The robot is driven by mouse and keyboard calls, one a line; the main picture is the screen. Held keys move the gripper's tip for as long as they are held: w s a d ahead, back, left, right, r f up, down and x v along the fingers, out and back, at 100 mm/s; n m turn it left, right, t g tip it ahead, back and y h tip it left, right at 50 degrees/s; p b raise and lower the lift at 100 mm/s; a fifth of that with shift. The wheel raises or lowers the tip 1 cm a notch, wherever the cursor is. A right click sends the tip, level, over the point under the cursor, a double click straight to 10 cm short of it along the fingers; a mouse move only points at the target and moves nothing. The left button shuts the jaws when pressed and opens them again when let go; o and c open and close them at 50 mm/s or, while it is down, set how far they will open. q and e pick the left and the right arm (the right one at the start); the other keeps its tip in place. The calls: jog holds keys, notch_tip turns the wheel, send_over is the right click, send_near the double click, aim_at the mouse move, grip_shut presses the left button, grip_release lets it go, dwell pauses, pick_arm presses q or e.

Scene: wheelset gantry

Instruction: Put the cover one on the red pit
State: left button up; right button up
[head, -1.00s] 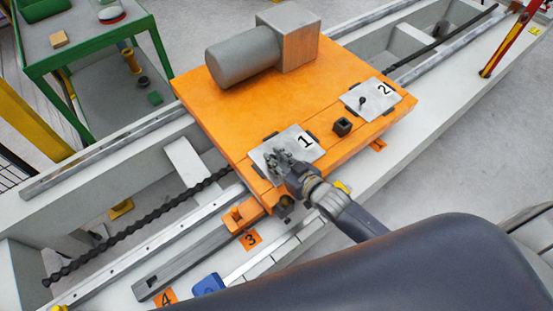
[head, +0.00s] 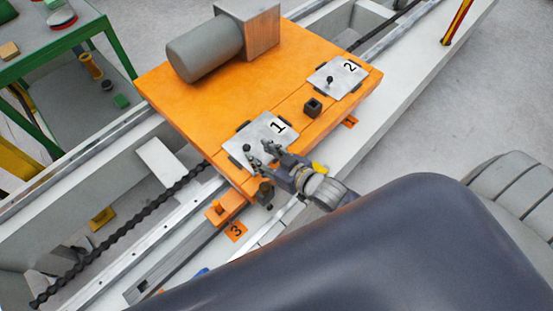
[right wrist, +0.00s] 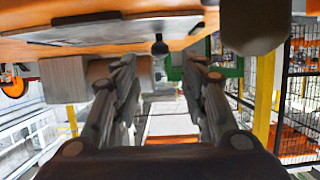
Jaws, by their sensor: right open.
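Cover one (head: 258,132) is a grey square plate marked 1. It lies flat on the front part of the orange platform, with its dark knob (head: 246,149) standing up. My right gripper (head: 259,154) is open and empty, low over the plate's near edge, its fingers pointing at the knob. In the right wrist view the scene looks inverted, and the knob (right wrist: 160,47) hangs beyond and between the spread fingers (right wrist: 165,85), apart from them. Cover two (head: 334,78), with its own knob, lies further right. I cannot make out a red pit. My left gripper is not in view.
The orange platform (head: 190,110) carries a grey motor-like block (head: 204,52) at the back and a small dark square socket (head: 313,106). Rails (head: 95,160) and a dark screw rod run beneath. A green-framed table (head: 112,45) stands upper left. Open floor lies right.

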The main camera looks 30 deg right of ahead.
jog(key=v, duration=0.7)
dwell(0.5)
jog(key=s+d+m+g+h, duration=0.2)
jog(key=s+g+h, duration=0.3)
jog(key=s+g, duration=0.7)
jog(key=s+f+t, duration=0.1)
jog(key=s+f, duration=0.1)
jog(key=f, duration=1.1)
jog(key=s+f, duration=0.2)
jog(key=f, duration=1.2)
jog(key=s+d+f+g, duration=0.1)
jog(key=s+d+f, duration=0.1)
jog(key=s+f, duration=1.3)
jog(key=shift+s+d+p, duration=0.2)
jog(key=shift+s+p, duration=0.15)
